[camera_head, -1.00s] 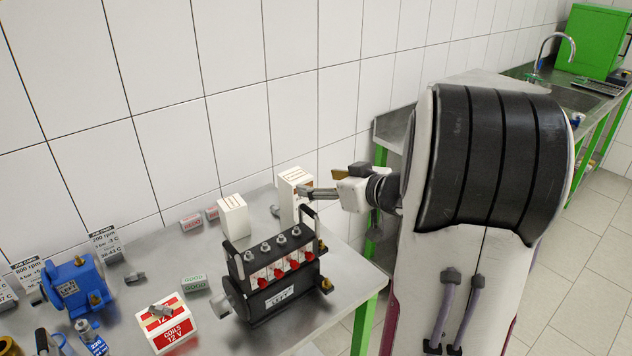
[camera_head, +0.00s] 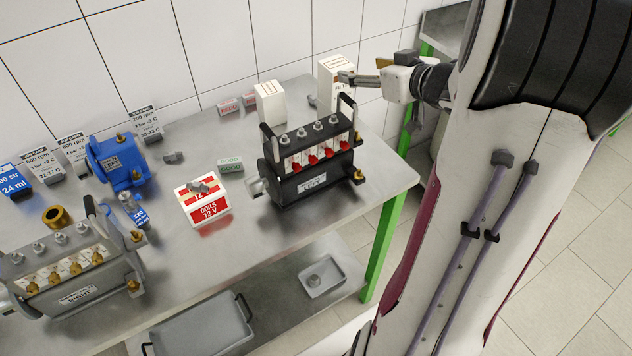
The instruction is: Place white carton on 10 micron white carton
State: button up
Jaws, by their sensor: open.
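A white carton (camera_head: 271,106) stands upright on the steel bench behind the black valve block. A second, taller white carton (camera_head: 336,68) stands to its right near the wall, with reddish-brown marks on its top and small print on its front. I cannot tell whether this is one carton or two stacked. The print is too small to read a 10 micron label on either. My gripper (camera_head: 345,77) reaches in from the right, its fingers overlapping the front of the taller carton. It is open; contact with the carton cannot be told.
The black valve block (camera_head: 305,165), with upright handles, stands just in front of the cartons. A red-and-white coils box (camera_head: 203,203), blue pump (camera_head: 117,162) and grey valve block (camera_head: 75,270) stand further left. Small red-labelled blocks (camera_head: 229,105) sit by the wall. The bench's right edge is close.

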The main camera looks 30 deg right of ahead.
jog(key=s+a+r+m+g+h, duration=0.25)
jog(key=s+a+r+h, duration=0.2)
jog(key=a+r, duration=0.3)
jog(key=s+a+f+n+g+y, duration=0.1)
jog(key=s+a+f, duration=0.3)
jog(key=s+a, duration=0.6)
jog(key=s+a+f+n+g+y, duration=0.1)
jog(key=s+a+f+g+y, duration=0.2)
jog(key=s+a, duration=0.7)
jog(key=shift+s+a+f+g+y, duration=0.4)
jog(key=shift+a+f+g, duration=0.25)
jog(key=shift+a, duration=0.6)
